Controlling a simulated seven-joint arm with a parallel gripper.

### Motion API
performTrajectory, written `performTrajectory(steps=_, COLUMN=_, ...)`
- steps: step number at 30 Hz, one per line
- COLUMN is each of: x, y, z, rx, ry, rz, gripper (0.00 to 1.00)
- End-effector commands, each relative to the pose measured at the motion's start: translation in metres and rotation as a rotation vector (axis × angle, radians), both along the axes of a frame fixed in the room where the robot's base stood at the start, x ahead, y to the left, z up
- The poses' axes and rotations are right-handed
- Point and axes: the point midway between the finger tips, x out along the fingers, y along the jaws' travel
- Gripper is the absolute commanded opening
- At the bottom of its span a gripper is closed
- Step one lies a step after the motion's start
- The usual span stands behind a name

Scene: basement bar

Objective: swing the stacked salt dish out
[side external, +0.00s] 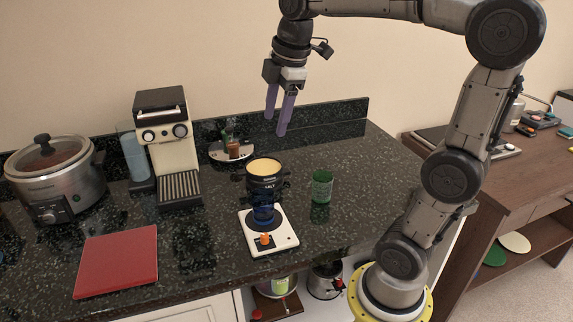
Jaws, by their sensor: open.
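The stacked salt dish (265,186) is a dark round pot marked SALT with a pale yellow top. It sits above a blue glass-like piece (264,214), which stands on a white plate with an orange knob (285,240). Whether the salt dish is split into turning layers is too small to tell. My gripper (275,126) has two purple fingers pointing down. It is open and empty, above and behind the salt dish, well apart from it.
A green glass (321,186) stands close to the right of the salt dish. A coffee machine (165,135), a slow cooker (57,178) and a red board (116,262) are to the left. A small semicircular holder (232,152) is behind. The counter's right part (365,170) is clear.

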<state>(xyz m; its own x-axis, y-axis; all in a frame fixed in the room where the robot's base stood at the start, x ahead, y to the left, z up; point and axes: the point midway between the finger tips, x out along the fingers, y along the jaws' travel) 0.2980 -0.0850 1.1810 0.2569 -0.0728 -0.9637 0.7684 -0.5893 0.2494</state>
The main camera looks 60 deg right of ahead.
Motion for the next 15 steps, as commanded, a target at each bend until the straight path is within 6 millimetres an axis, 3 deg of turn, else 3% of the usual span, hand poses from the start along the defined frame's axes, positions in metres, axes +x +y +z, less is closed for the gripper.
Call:
performTrajectory(steps=1, x=0.015, y=-0.019, z=-0.004, rx=-0.003, ry=0.036, rz=0.009, gripper=0.60)
performTrajectory(steps=6, x=0.051, y=-0.082, z=-0.027, rx=0.008, ry=0.133, rz=0.015, gripper=0.60)
performTrajectory(steps=12, x=0.066, y=-0.145, z=-0.068, rx=0.058, ry=0.211, rz=-0.085, gripper=0.60)
performTrajectory(steps=15, x=0.062, y=-0.161, z=-0.086, rx=0.083, ry=0.244, rz=-0.120, gripper=0.60)
